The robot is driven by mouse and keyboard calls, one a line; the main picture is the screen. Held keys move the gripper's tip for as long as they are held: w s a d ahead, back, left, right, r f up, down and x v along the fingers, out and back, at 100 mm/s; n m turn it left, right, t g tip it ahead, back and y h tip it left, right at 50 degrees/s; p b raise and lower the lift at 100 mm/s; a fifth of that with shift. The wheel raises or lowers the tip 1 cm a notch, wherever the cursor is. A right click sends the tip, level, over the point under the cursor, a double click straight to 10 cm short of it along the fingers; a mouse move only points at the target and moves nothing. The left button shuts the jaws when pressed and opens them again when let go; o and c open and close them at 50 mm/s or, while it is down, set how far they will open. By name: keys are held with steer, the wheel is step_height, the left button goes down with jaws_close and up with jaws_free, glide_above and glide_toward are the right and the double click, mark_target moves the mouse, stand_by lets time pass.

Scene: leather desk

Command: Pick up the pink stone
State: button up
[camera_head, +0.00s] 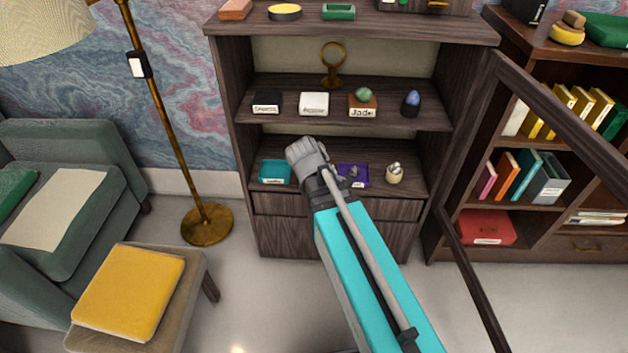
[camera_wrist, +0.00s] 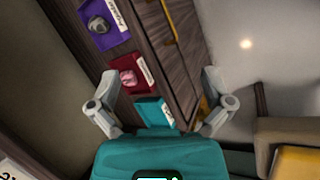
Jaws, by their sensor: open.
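The pink stone (camera_wrist: 128,77) lies on a small red tray (camera_wrist: 118,88) with a white label, on the cabinet's lower shelf. In the wrist view it shows between my fingertips, nearer the left finger. In the head view my gripper and arm hide the stone and its tray. My gripper (camera_wrist: 160,77) is open, with nothing between its fingers. In the head view my gripper (camera_head: 304,156) is in front of the lower shelf, between the teal tray and the purple tray. I cannot tell its exact distance from the stone.
A purple tray (camera_wrist: 85,13) with a grey stone and a teal tray (camera_wrist: 152,110) flank the red tray. A cream pot (camera_head: 394,175) stands further right. The upper shelf (camera_head: 430,119) is above. An open door frame (camera_head: 560,110) stands at right.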

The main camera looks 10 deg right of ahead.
steer(key=w+a+f+n+t+h+b, duration=0.2)
steer(key=w+a+f+n+t+b, duration=0.1)
steer(key=n+b, duration=0.6)
steer(key=w+a+f+n+t+h+b, duration=0.2)
steer(key=w+a+f+n+t+b, duration=0.2)
steer(key=w+n+b, duration=0.4)
step_height(320, 180, down, 3)
steer(key=shift+w+a+r+n+h+b, duration=0.15)
steer(key=shift+w+a+n+h+b, duration=0.25)
steer(key=shift+a, duration=0.45)
steer(key=shift+w, duration=0.15)
steer(key=shift+b+x, duration=1.6)
steer(key=shift+x, duration=2.7)
steer(key=shift+b+x, duration=1)
steer(key=shift+x, duration=1.6)
